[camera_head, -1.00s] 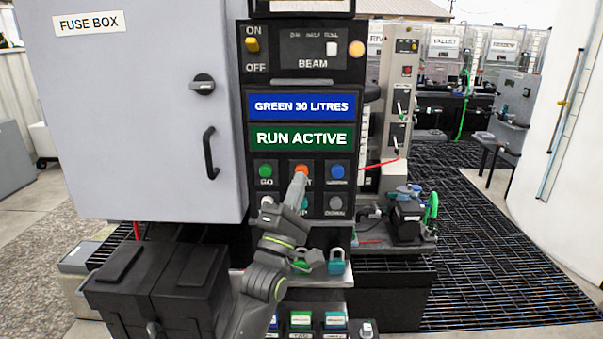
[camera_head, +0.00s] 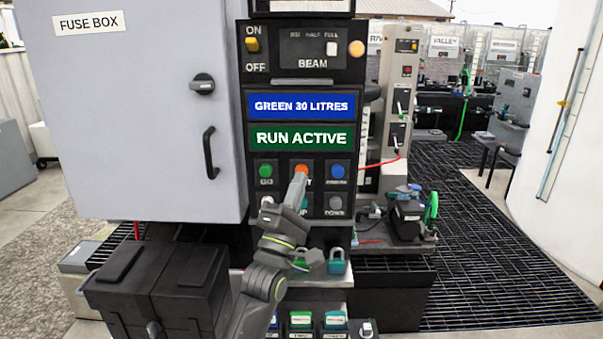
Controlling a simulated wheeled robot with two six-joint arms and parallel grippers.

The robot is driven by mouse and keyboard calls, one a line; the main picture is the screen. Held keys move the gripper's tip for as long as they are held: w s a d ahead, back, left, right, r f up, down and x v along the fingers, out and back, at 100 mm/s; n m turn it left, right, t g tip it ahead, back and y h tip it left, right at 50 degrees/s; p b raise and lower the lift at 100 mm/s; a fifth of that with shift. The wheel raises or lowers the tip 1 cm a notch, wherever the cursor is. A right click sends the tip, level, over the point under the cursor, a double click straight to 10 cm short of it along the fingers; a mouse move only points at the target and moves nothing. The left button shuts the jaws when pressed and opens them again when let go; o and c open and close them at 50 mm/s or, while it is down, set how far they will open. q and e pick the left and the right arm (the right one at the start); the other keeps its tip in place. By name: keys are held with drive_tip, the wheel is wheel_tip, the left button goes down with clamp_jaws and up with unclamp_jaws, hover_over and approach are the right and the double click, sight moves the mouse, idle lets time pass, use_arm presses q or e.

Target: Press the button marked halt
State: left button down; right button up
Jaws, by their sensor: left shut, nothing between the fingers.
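An orange button (camera_head: 302,169) sits in the middle of the top button row on the black control panel (camera_head: 262,207). Its label is mostly hidden by my gripper, with only a last letter like "T" showing. My left gripper (camera_head: 298,180) is shut and empty, its tip just below and overlapping the orange button in the picture. I cannot tell whether it touches. A green GO button (camera_head: 265,171) is to its left and a blue button (camera_head: 337,172) to its right. The green display (camera_head: 301,137) reads RUN ACTIVE. My right gripper is not in view.
A grey fuse box (camera_head: 130,140) with a protruding handle (camera_head: 210,153) stands left of the panel. A black case (camera_head: 160,285) is at lower left. Dark grating (camera_head: 490,260) lies open at right.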

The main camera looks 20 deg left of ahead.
use_arm(q)
drive_tip(key=shift+w, duration=0.1)
idle(0.4)
drive_tip(key=shift+w+a, duration=0.1)
drive_tip(key=shift+w, duration=0.2)
drive_tip(key=shift+w+a+p, duration=0.15)
drive_tip(key=shift+w+p, duration=0.15)
drive_tip(key=shift+w, duration=0.25)
idle(0.8)
drive_tip(key=shift+s, duration=0.1)
drive_tip(key=shift+s+d+b, duration=0.25)
drive_tip(key=shift+s+b, duration=0.3)
drive_tip(key=shift+s, duration=0.3)
